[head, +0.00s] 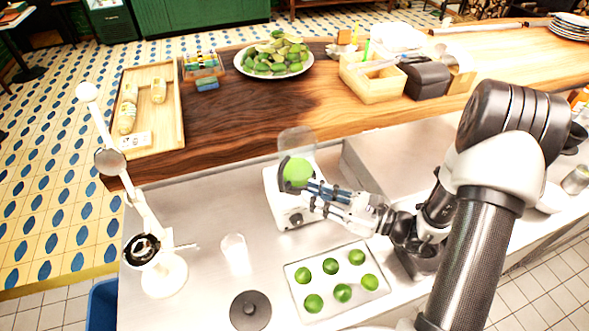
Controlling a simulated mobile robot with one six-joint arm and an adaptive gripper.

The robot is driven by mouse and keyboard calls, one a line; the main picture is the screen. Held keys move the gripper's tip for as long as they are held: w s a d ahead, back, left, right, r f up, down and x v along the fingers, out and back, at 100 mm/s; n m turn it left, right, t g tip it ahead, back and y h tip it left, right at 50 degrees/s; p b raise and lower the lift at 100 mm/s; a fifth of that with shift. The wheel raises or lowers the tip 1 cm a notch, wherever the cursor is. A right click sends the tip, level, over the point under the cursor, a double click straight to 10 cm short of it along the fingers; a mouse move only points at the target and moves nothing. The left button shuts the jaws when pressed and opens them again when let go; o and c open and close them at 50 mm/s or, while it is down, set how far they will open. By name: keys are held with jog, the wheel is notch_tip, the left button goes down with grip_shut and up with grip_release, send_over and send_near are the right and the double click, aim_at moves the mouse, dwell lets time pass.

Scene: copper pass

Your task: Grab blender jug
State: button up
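The blender has a white base (294,212) on the steel counter. Its clear jug (297,138) is above the base, and its see-through walls are hard to make out. A round green thing (298,172), lime-like, shows at the jug. I cannot tell whether it is inside the jug or in front of it. My gripper (306,192) reaches in from the right, with its fingers overlapping the jug's lower part in view. I cannot tell whether the fingers touch the jug or how far apart they are.
A tray (290,283) of several limes and a dark round lid (250,311) lie in front. A clear cup (235,254) and a white press (165,275) stand left. The wooden bar (225,130) behind holds a lime plate (247,75) and boxes.

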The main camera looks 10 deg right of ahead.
aim_at(281, 188)
jog(key=x, duration=0.4)
jog(key=b+x, duration=0.1)
jog(key=x, duration=0.4)
jog(key=shift+s+a+r, duration=0.1)
jog(key=shift+a+r, duration=0.1)
jog(key=shift+r, duration=0.05)
grip_shut()
dwell(0.4)
